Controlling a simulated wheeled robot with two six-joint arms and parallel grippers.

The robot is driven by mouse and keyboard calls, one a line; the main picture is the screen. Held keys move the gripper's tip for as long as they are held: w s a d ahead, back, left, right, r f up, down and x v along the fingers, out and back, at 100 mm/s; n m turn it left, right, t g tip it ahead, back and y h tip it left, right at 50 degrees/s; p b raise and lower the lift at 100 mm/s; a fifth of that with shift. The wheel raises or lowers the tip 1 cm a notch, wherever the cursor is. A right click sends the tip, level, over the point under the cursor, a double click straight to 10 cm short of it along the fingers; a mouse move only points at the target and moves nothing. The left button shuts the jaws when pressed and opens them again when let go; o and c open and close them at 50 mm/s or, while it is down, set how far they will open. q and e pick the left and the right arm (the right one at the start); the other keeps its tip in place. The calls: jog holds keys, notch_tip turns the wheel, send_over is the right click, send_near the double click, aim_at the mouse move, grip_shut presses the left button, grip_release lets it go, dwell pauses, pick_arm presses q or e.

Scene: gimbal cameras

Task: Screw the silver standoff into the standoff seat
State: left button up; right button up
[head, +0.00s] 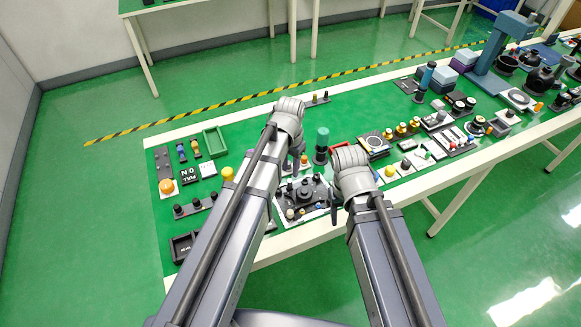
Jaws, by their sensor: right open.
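My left gripper (296,158) hangs below its grey wrist near the middle of the table; its jaws are mostly hidden by the arm and too small to read. My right gripper (334,208) is to the right and nearer to me, open, just right of a white-edged plate with dark fittings (306,196). No silver standoff can be told apart at this size. The standoff seat cannot be picked out with certainty among the small parts on and around the plate. My forearms cover part of the table.
The green table (240,139) is crowded. A green tray (215,142), an orange button (167,186) and a black tray (183,246) stand left. A dark green cylinder (322,143) stands between my wrists. Many parts and a blue press (492,50) fill the right. The back middle is clearer.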

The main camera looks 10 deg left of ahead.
aim_at(290, 180)
pick_arm(q)
notch_tip(290, 180, down, 7)
jog(key=b, duration=0.6)
jog(key=shift+r, duration=0.1)
jog(key=shift+c, duration=0.3)
grip_shut()
